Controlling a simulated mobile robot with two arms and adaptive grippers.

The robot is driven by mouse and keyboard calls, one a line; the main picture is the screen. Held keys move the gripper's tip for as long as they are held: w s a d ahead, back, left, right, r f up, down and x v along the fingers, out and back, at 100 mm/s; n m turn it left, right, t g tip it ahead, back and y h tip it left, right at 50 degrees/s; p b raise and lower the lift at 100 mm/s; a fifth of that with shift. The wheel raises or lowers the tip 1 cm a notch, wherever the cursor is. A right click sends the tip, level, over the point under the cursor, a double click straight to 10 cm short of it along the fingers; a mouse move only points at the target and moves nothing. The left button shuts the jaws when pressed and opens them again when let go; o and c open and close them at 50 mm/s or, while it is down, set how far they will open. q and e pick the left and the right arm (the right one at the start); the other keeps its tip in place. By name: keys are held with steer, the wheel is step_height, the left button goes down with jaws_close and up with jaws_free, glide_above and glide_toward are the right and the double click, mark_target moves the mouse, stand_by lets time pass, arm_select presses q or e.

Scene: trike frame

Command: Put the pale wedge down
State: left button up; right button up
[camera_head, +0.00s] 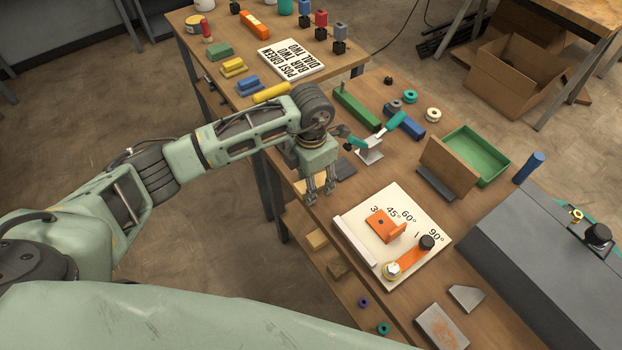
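My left gripper (320,191) points down over the near left edge of the workbench, with its two fingers apart. A pale wooden piece (301,186), which looks like the pale wedge, shows right at the fingers. The fingers partly cover it, and I cannot tell whether they grip it or whether it touches the bench. My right gripper is not in view.
A white angle board (365,215) with orange brackets lies in front. A metal stand with teal handles (370,152) is behind. A green tray (487,150) and a grey plate (467,296) are farther right.

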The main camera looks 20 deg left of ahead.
arm_select(q)
steer(key=shift+r+p, duration=0.3)
step_height(320, 180, up, 12)
steer(key=b, duration=0.3)
